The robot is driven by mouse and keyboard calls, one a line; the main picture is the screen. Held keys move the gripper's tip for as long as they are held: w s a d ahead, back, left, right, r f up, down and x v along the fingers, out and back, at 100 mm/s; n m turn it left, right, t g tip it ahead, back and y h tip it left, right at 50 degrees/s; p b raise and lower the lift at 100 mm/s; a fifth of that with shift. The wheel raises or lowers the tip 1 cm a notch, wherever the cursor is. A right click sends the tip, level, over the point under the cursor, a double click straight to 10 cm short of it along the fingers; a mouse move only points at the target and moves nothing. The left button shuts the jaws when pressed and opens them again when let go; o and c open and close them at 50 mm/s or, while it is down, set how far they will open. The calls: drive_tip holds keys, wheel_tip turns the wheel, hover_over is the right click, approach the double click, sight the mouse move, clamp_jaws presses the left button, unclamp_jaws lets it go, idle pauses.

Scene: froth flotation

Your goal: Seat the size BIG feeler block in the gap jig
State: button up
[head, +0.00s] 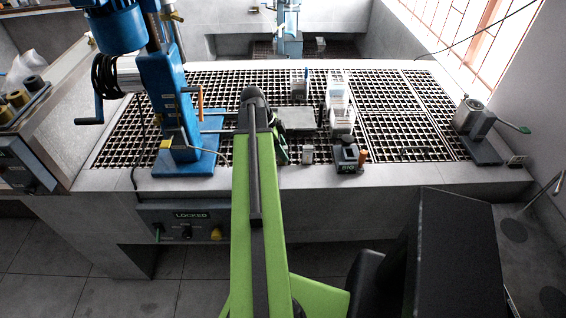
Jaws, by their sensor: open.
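A grey-green plate (297,118) lies behind the block. Clear containers (338,85) stand behind the labelled unit. A blue machine (168,100) stands left of my arm. A metal cup on a stand (470,115) is at the right. The grating (405,125) between is clear.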

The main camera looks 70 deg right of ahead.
drive_tip(key=shift+r, duration=0.15)
drive_tip(key=shift+c, duration=0.3)
clamp_jaws()
drive_tip(key=shift+r, duration=0.1)
